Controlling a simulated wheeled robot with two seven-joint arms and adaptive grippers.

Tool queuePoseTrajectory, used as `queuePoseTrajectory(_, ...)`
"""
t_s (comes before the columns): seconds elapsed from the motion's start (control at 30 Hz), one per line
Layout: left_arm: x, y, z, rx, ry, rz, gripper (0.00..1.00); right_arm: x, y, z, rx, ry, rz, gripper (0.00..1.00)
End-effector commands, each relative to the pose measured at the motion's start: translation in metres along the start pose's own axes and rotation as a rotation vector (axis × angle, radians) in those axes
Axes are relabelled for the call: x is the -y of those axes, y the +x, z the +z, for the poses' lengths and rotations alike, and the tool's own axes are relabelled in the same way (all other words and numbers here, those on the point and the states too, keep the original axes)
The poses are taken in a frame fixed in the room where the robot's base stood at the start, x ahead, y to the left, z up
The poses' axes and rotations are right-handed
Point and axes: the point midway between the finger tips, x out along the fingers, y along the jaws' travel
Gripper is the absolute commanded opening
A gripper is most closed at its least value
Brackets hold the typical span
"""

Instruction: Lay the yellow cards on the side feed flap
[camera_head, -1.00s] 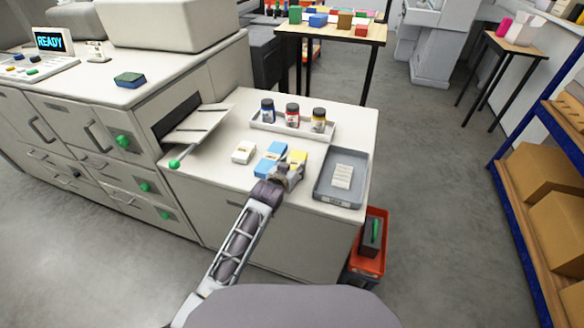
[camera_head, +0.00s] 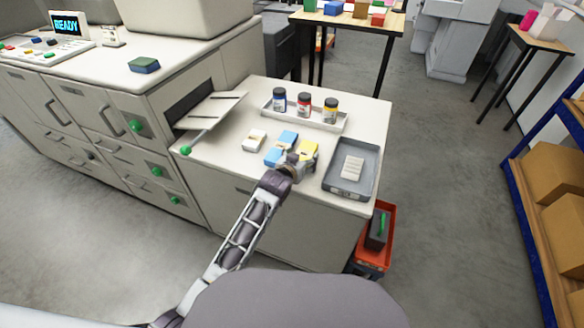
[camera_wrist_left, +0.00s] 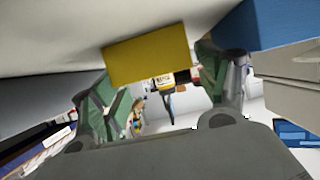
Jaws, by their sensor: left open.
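The yellow cards (camera_head: 309,148) lie as a small stack on the white side table, right of the blue cards (camera_head: 287,138). My left gripper (camera_head: 303,165) is at their near edge and hides part of them. In the left wrist view the yellow cards (camera_wrist_left: 147,54) show just beyond the open fingers of the left gripper (camera_wrist_left: 163,88), spanning most of the gap; I cannot tell whether they touch. The side feed flap (camera_head: 210,109) slopes out of the machine's slot at the left, empty. My right gripper is not in view.
White cards (camera_head: 254,141) lie left of the blue ones. A tray (camera_head: 336,126) with several ink jars stands behind. A grey tray (camera_head: 336,187) with white pieces stands at the right. A green-knobbed lever (camera_head: 187,150) is beside the flap. An orange bin (camera_head: 367,259) is on the floor.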

Motion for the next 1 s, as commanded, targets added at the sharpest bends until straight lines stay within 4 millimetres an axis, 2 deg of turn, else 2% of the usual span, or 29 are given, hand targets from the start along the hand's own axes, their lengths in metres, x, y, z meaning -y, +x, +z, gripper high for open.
queuePoseTrajectory(0.3, 0.0, -0.029, 0.0, 0.0, 0.001, 0.0, 0.75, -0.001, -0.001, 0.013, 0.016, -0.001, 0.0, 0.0)
queuePoseTrajectory(1.0, 0.0, -0.098, 0.0, 0.0, 0.001, -0.001, 0.75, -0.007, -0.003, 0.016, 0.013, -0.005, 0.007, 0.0)
